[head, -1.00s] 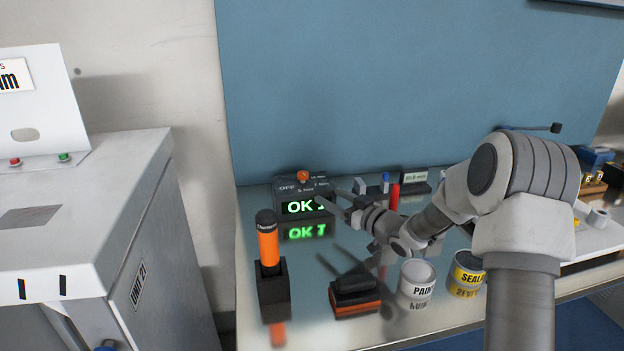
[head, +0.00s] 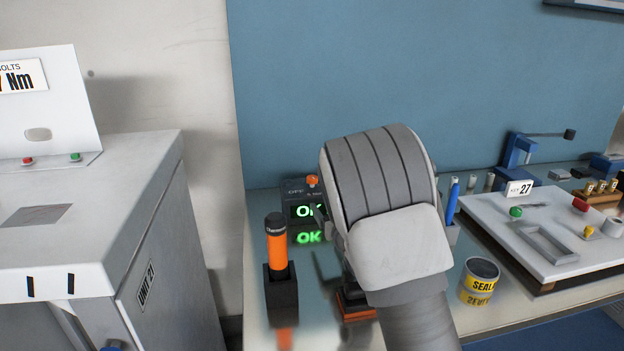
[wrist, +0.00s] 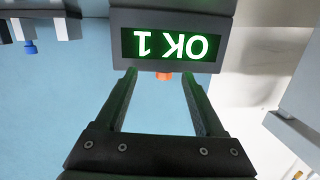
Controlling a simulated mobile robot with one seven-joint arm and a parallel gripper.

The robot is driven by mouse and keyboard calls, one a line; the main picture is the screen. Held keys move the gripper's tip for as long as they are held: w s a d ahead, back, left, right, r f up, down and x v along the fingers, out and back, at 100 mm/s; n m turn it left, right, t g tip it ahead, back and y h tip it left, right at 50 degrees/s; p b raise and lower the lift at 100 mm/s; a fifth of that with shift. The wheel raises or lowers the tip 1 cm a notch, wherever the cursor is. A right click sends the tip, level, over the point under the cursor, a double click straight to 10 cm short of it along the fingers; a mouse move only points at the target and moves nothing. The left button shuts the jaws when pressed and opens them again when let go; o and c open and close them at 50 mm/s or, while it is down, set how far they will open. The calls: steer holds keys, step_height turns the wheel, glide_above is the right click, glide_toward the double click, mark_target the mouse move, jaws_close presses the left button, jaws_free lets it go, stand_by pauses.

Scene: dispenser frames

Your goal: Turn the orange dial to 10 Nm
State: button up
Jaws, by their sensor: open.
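The orange dial (head: 312,181) sits on top of a dark grey box (head: 293,190) with "OFF" and "5 Nm" labels. The box's green display (head: 305,211) reads "OK", cut off by my arm. In the wrist view, which is upside down, the display (wrist: 171,45) reads "OK 1". There the orange dial (wrist: 164,76) shows just past the box's edge, between the fingertips in the picture. My gripper (wrist: 160,78) is open and empty, its two fingers pointing toward the box. I cannot tell whether it touches the dial. My arm hides it in the head view.
An orange-handled tool (head: 277,250) stands in a black holder at the bench's front left. A SEALANT-type can (head: 480,280) stands front right. A white panel (head: 545,232) with buttons and a "27" card lies further right. A white machine (head: 100,230) stands left.

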mark_target(314, 181)
steer(key=shift+m+t+h, duration=0.4)
steer(key=shift+t+h, duration=0.2)
steer(key=shift+t, duration=0.3)
steer(key=w+a+r, duration=0.1)
steer(key=w, duration=0.2)
steer(key=w+a+r, duration=0.1)
steer(key=w, duration=0.3)
steer(key=w+a+r, duration=0.1)
steer(key=w+a, duration=0.1)
steer(key=w, duration=0.2)
steer(key=shift+a, duration=0.1)
jaws_close()
